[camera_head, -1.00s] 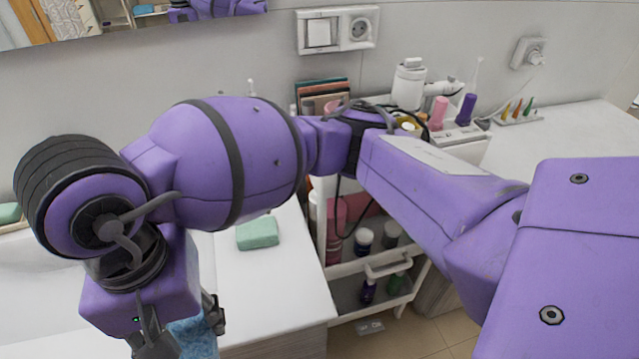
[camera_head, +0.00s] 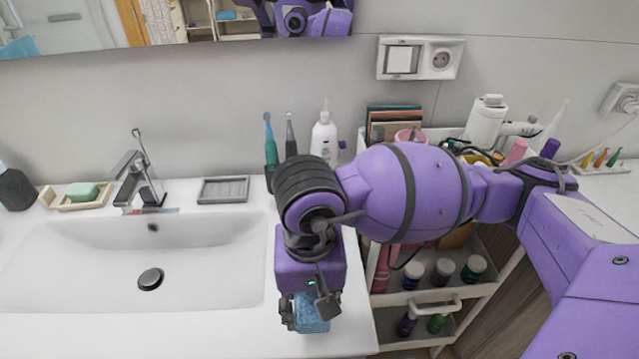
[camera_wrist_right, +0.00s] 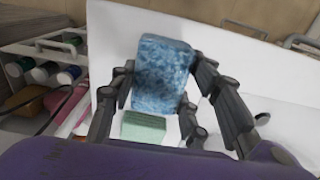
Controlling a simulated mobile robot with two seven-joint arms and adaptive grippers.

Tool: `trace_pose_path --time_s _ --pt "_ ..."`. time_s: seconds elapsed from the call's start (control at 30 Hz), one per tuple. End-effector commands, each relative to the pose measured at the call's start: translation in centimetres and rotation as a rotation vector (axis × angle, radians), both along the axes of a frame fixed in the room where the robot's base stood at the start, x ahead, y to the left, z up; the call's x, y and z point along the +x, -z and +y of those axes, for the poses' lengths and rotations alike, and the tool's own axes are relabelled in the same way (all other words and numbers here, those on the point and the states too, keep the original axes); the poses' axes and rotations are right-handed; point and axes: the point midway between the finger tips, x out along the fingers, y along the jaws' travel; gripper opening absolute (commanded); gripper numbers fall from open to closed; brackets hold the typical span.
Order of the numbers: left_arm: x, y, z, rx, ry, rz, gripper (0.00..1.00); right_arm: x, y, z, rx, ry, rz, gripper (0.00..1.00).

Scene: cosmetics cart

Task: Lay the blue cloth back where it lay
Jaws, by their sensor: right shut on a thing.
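My right gripper (camera_head: 308,318) is shut on the blue cloth (camera_head: 312,312), a mottled light-blue block-like piece. It holds the cloth over the white counter right of the basin, near the front edge. In the right wrist view the cloth (camera_wrist_right: 162,72) sits between the fingers of the gripper (camera_wrist_right: 158,92). A pale green sponge (camera_wrist_right: 144,127) shows beyond it on the white counter; my arm hides it in the head view. I cannot tell the cloth's height above the counter. My left gripper is not in view.
The basin (camera_head: 80,262) lies left of the gripper. A soap dish (camera_head: 77,203), faucet (camera_head: 138,180), grey tray (camera_head: 223,190), toothbrushes (camera_head: 270,145) and a white pump bottle (camera_head: 323,138) stand along the back. A cart (camera_head: 475,292) with bottles stands right of the counter.

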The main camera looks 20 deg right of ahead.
Motion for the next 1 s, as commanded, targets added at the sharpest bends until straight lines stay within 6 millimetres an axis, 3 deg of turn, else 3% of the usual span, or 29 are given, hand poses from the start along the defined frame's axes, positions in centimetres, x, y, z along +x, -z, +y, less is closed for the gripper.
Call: trace_pose_path --time_s 0.13,0.33,0.77,0.8,0.9,1.0 --pt "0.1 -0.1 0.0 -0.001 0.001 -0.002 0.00 0.3 1.1 -1.1 -0.003 0.003 0.001 0.22" --pt "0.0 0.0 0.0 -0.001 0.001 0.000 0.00 0.3 3.8 -0.9 0.000 0.001 0.000 0.22" --pt "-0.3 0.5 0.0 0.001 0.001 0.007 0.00 0.3 4.6 -0.9 0.000 -0.001 -0.001 0.22" --pt "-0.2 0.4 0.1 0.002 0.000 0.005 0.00 0.3 4.5 -0.9 -0.001 0.000 -0.002 0.47" --pt "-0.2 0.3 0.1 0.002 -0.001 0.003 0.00 0.3 4.4 -0.9 0.000 0.000 -0.003 0.60" --pt "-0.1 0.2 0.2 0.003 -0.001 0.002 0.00 0.3 4.4 -0.9 0.000 0.000 -0.003 0.62"
